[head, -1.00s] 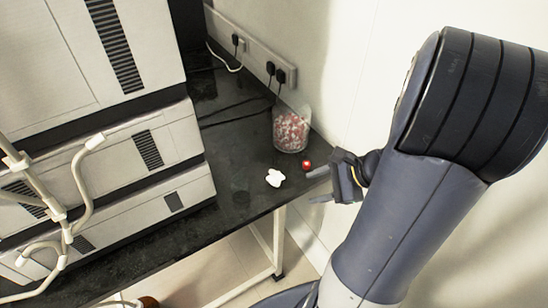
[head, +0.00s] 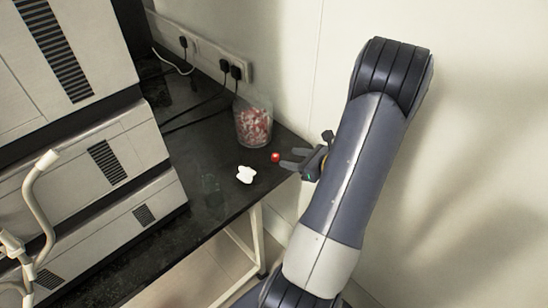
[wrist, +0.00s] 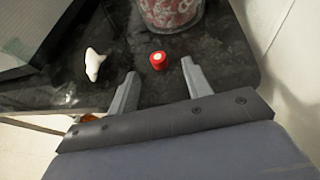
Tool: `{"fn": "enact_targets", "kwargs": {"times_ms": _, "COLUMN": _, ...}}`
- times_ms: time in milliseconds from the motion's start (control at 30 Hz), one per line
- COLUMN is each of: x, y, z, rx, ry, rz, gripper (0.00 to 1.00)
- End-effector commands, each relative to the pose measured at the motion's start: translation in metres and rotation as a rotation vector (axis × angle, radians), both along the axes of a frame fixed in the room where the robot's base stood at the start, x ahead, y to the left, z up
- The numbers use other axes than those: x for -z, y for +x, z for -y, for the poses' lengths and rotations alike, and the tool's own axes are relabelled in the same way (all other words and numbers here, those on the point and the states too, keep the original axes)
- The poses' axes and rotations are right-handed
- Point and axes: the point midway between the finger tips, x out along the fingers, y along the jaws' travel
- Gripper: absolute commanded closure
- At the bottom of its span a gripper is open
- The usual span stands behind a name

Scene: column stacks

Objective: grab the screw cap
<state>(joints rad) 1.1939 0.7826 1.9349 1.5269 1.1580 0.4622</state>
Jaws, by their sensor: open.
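The screw cap (head: 275,157) is small and red, and lies on the black bench top near its right corner. In the wrist view the red cap (wrist: 158,61) shows a pale centre on its top. My gripper (head: 287,159) is open and empty, just right of the cap in the head view.
A clear jar (head: 253,122) of red and white pieces stands right behind the cap. Stacked grey instruments (head: 110,165) fill the bench's left. A wall (head: 290,60) with sockets and cables borders the bench (head: 205,150).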

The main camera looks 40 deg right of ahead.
Motion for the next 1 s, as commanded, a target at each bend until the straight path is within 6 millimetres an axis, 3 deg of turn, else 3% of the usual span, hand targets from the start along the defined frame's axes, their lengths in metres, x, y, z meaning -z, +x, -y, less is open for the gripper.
{"fn": "enact_targets", "kwargs": {"times_ms": 500, "x": 0.022, "y": 0.047, "z": -0.016, "rx": -0.004, "ry": -0.001, "rz": -0.001, "gripper": 0.53}}
{"fn": "enact_targets", "kwargs": {"times_ms": 767, "x": 0.023, "y": 0.049, "z": -0.016, "rx": -0.002, "ry": -0.002, "rz": -0.001, "gripper": 0.53}}
{"fn": "enact_targets", "kwargs": {"times_ms": 1000, "x": 0.023, "y": 0.049, "z": -0.016, "rx": -0.002, "ry": -0.002, "rz": -0.001, "gripper": 0.71}}
